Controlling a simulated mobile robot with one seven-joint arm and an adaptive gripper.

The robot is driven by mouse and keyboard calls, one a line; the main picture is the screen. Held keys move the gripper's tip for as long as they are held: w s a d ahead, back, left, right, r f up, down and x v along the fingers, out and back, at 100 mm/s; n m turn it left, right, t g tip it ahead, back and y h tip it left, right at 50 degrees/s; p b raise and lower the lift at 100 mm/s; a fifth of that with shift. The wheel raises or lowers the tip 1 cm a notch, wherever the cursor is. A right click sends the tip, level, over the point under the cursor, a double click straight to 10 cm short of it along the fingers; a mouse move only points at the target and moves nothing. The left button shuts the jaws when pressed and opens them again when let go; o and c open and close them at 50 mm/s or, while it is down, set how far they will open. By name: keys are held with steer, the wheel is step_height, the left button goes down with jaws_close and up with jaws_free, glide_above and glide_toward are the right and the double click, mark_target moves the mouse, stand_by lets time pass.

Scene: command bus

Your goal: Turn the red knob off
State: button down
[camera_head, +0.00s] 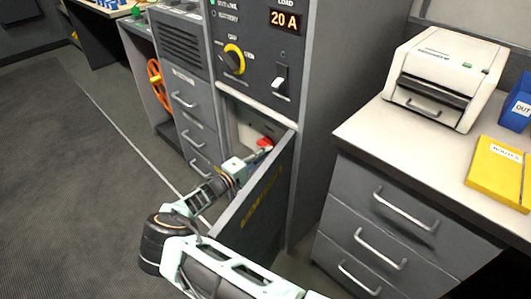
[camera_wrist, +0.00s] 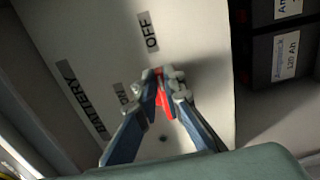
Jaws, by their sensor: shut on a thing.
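The red knob (camera_head: 264,142) is on a pale panel inside the low cabinet compartment. In the wrist view the red knob (camera_wrist: 163,98) is between my fingers, partly hidden by them. My gripper (camera_wrist: 166,74) is shut on it, with the fingertips close together at its upper end. The OFF label (camera_wrist: 148,32) is above the fingertips, and the ON label (camera_wrist: 121,94) is left of the knob. In the head view my gripper (camera_head: 256,150) reaches into the compartment beside the open door (camera_head: 250,214).
The open grey door stands close along the right of my arm. Dark battery boxes (camera_wrist: 283,52) are to the right in the wrist view. A yellow-ringed dial (camera_head: 234,60) and a switch (camera_head: 280,80) are above. A desk with a printer (camera_head: 447,75) is at right. The floor at left is clear.

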stand_by(0.3)
steer(key=c, duration=2)
jaws_free()
steer(key=shift+c, duration=0.2)
steer(key=shift+a, duration=0.1)
steer(key=v, duration=1.2)
